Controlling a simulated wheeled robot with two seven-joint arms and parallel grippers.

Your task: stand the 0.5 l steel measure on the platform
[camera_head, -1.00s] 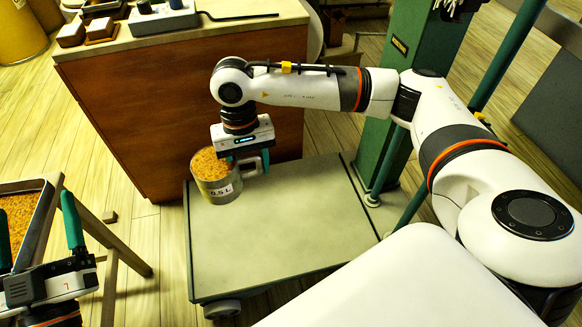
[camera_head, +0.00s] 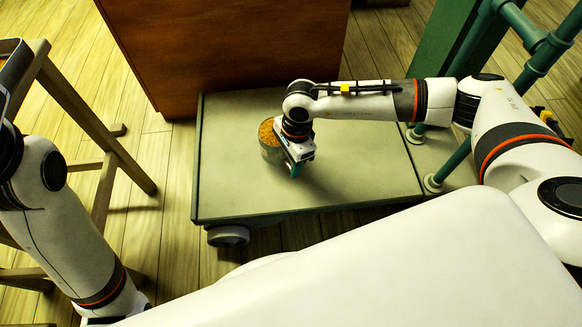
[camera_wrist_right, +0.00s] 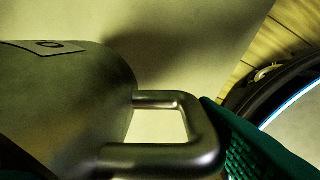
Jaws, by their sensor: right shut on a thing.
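The 0.5 l steel measure (camera_head: 269,152), a grey cup full of orange-yellow grain, is upright over the left half of the platform (camera_head: 228,190). My right gripper (camera_head: 294,170) is shut on the measure's handle, at the cup's right side. In the right wrist view the steel body (camera_wrist_right: 65,95) and the looped handle (camera_wrist_right: 205,130) show close up, with a green finger pad beside the handle. A shadow lies on the platform near the cup. I cannot tell whether its base touches the platform; the base is largely hidden. My left gripper is out of view.
A brown wooden cabinet (camera_head: 225,50) stands right behind the platform. Green posts (camera_head: 455,160) rise at its right. A wooden trestle (camera_head: 100,150) stands at the left. The platform top around the measure is otherwise bare; a wheel (camera_head: 228,236) shows below its front edge.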

